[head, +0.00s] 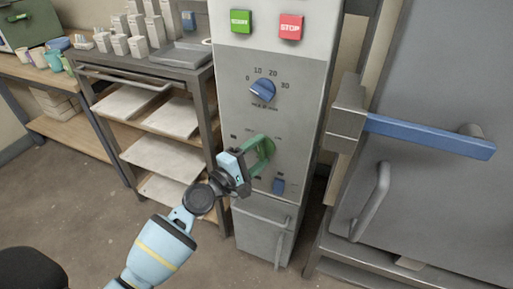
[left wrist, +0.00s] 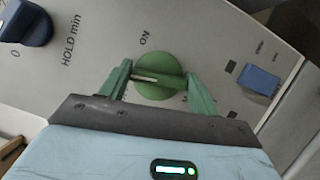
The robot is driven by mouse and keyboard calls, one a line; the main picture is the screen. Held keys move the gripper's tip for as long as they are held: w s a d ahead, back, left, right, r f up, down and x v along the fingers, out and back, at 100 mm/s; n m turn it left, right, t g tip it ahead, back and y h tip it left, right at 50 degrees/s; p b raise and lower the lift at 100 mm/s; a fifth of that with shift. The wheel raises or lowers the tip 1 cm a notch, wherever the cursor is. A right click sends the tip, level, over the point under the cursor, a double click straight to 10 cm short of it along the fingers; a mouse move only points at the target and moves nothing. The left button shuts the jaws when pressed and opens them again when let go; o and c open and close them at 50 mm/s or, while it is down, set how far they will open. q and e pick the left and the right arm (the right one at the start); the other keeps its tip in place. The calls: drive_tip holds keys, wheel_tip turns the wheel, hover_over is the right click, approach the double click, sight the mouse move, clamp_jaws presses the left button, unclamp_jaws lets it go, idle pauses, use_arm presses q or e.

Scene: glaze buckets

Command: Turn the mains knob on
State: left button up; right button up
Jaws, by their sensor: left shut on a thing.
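The mains knob (head: 267,148) is a round green knob on the grey front of the control cabinet, below the hold dial. In the left wrist view the knob (left wrist: 160,84) has a raised grip with a white line that points left, while the printed ON stands above the knob. My left gripper (head: 254,158) is at the knob, its green fingers on both sides of the raised grip and shut on it. The fingers (left wrist: 158,84) partly hide the labels around the knob. My right gripper is not in view.
A blue hold dial (head: 263,90), a green START button (head: 240,21) and a red STOP button (head: 290,27) sit above. A small blue switch (head: 279,186) is below right. A blue-handled door (head: 430,135) stands to the right, a shelf rack (head: 160,108) to the left.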

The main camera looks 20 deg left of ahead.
use_arm(q)
drive_tip(key=m+p, duration=0.1)
drive_tip(key=m+g+p, duration=0.1)
drive_tip(key=p, duration=0.1)
drive_tip(key=shift+r+m, duration=0.35)
drive_tip(key=shift+m, duration=0.05)
drive_tip(key=m+g+y+p, duration=0.1)
drive_tip(key=m+p, duration=0.2)
drive_tip(key=p, duration=0.1)
drive_tip(key=shift+r, duration=0.1)
drive_tip(key=shift+m+g+y+p, duration=0.3)
drive_tip(key=shift+m+p, duration=0.4)
drive_tip(key=shift+p, duration=0.5)
drive_tip(key=shift+m+y+p, duration=0.4)
drive_tip(key=shift+m+p, duration=0.3)
drive_tip(key=shift+p, duration=0.3)
drive_tip(key=shift+f+m+g+y+p, duration=0.3)
drive_tip(key=shift+f+m+p, duration=0.1)
drive_tip(key=shift+p, duration=0.25)
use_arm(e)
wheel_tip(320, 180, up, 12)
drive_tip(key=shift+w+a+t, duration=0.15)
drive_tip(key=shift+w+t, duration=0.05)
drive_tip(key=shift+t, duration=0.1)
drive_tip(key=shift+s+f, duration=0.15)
use_arm(q)
drive_tip(key=o, duration=1)
drive_tip(key=shift+s, duration=0.1)
